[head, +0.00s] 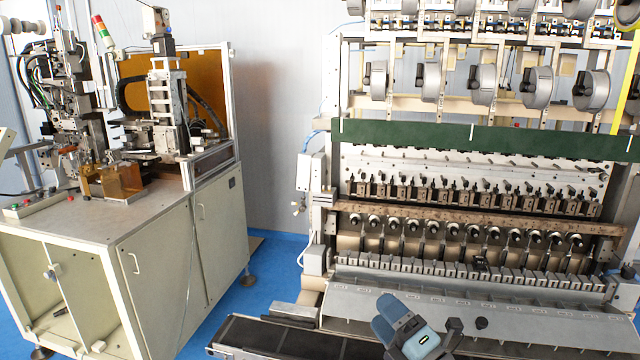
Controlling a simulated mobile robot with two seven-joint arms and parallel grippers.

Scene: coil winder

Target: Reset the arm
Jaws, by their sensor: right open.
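My right gripper (456,330) shows at the bottom edge, right of centre, with its dark parts beside a blue link of my arm. It is open, and I see nothing held in it. It appears in front of the winder's sloped grey front panel (400,303). Whether it touches the panel cannot be told. My left gripper is not in view.
The coil winder (470,215) with rows of spindles fills the right side. A dark conveyor-like bed (280,338) lies low in front. A cream machine cabinet (150,265) stands at left. Blue floor (275,270) shows between them.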

